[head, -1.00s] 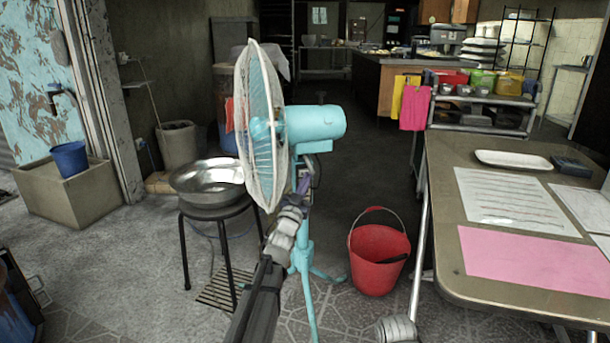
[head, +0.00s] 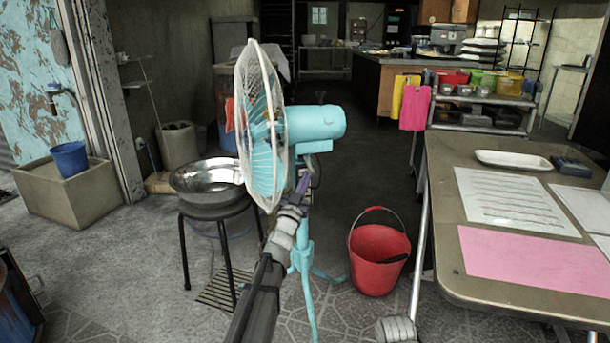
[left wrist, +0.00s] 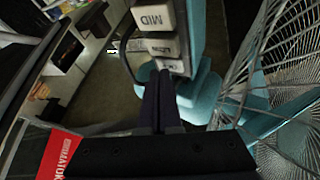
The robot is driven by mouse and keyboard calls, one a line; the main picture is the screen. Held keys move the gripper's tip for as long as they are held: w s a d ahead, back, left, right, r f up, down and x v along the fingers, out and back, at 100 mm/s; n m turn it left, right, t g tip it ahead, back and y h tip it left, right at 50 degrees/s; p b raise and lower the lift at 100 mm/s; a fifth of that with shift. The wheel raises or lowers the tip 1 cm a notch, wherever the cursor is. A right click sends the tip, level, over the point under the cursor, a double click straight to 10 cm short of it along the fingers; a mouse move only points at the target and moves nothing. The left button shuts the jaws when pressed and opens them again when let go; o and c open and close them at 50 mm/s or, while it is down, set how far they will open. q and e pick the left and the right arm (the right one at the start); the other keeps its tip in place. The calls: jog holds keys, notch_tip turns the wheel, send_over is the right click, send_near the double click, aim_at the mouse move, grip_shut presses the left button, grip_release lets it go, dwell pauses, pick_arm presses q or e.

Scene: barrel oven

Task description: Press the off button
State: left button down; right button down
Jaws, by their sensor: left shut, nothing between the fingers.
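The light-blue standing fan (head: 315,122) with its round wire guard stands in the middle of the head view. In the left wrist view its control box carries a row of pale buttons. My left gripper (head: 303,182) is at the fan's neck, behind the guard's edge. In the left wrist view its dark shut fingertips (left wrist: 164,75) are at the end button, seemingly touching it. They hold nothing.
A metal bowl (head: 208,182) on a black stool (head: 223,213) stands left of the fan. A red bucket (head: 377,262) is on the floor to the right. A table (head: 445,200) with papers fills the right side. Open floor lies behind the fan.

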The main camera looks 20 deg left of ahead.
pick_arm(q)
jog(key=shift+s+d, duration=0.4)
jog(key=shift+s, duration=0.3)
jog(key=s, duration=0.1)
jog(key=s+d, duration=0.1)
jog(key=s, duration=0.1)
jog(key=s+d, duration=0.1)
jog(key=shift+s+d, duration=0.1)
jog(key=shift+s, duration=0.1)
dwell(0.4)
